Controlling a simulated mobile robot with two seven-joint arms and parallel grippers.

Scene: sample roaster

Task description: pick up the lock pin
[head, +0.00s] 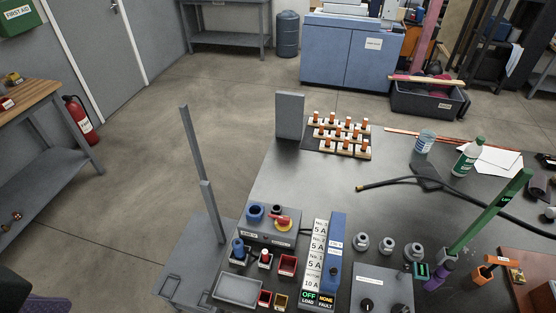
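I cannot tell for certain which item is the lock pin. An orange T-shaped handle (489,267) stands at the right front of the dark bench (300,190), beside a reddish-brown board with a small pale tag. Several orange-topped pegs (347,122) stand upright in pale wooden strips on a dark mat at the back of the bench. Neither of my grippers can be made out in the head view, and nothing is seen held.
A green post (490,212) leans at the right. A black hose (395,181) crosses the bench; its middle left is clear.

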